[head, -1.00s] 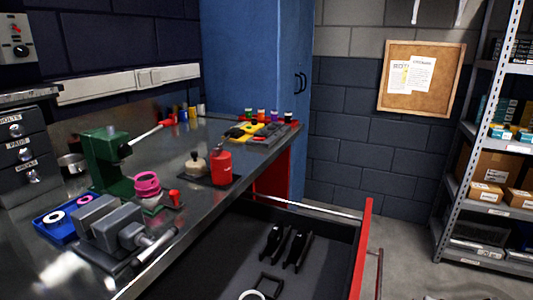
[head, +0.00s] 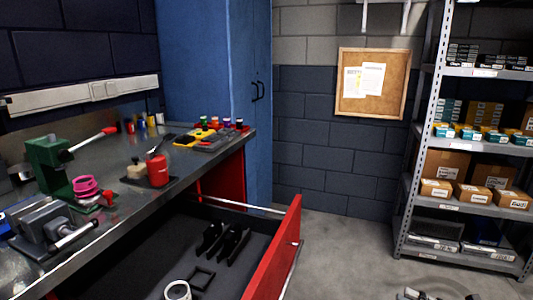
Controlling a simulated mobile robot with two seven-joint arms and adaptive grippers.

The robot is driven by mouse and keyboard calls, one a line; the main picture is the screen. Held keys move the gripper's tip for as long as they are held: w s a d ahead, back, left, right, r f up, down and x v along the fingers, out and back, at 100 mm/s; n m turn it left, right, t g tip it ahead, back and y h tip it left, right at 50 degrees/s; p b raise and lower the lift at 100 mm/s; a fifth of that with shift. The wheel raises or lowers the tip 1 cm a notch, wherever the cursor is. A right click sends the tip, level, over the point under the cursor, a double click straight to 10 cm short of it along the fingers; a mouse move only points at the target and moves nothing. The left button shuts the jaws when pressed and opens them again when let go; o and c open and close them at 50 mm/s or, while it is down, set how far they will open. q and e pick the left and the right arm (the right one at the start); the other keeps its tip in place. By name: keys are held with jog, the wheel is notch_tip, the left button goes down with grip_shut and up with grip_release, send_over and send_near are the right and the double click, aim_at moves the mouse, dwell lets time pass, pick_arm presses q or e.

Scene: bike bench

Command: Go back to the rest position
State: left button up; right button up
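The workbench (head: 120,205) runs along the left. Its red-fronted drawer (head: 276,250) stands open, with black parts, a dark square frame (head: 203,279) and a white ring (head: 177,290) inside.
A grey vise (head: 45,228), a green press (head: 48,165), pink rings (head: 87,187) and a red container (head: 157,170) stand on the bench. A blue cabinet (head: 200,65) is behind. Shelving (head: 411,185) stands right. Grey floor (head: 345,245) between drawer and shelving is clear.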

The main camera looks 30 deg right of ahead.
notch_tip(320, 180, down, 9)
jog(key=w+m+h+p, duration=0.3)
jog(key=m+h+p, duration=0.1)
jog(key=m+h, duration=0.65)
jog(key=s+a+f+m+g+h+p, duration=0.2)
jog(key=s+a+f+m+g+p, duration=0.55)
jog(key=s+a+m, duration=0.2)
pick_arm(q)
jog(key=w+r+t+p, duration=0.1)
jog(key=w+r+p, duration=0.3)
jog(key=r, duration=0.6)
jog(key=w+r+t+p, duration=0.1)
jog(key=w+r+p, duration=0.3)
jog(key=r, duration=0.6)
jog(key=shift+r+p, duration=0.4)
jog(key=shift+p, duration=0.8)
pick_arm(e)
jog(key=s+a+r+m+y, duration=0.1)
jog(key=a+r, duration=0.1)
jog(key=a, duration=0.5)
jog(key=s+a+r+g+y, duration=0.1)
jog(key=s+a+r, duration=0.1)
jog(key=a, duration=0.5)
jog(key=s+a+r+m+y, duration=0.1)
jog(key=s+a+r, duration=0.1)
jog(key=a+r, duration=0.2)
jog(key=shift+a+r+m, duration=0.25)
jog(key=shift+a+m, duration=0.05)
jog(key=shift+a, duration=1.25)
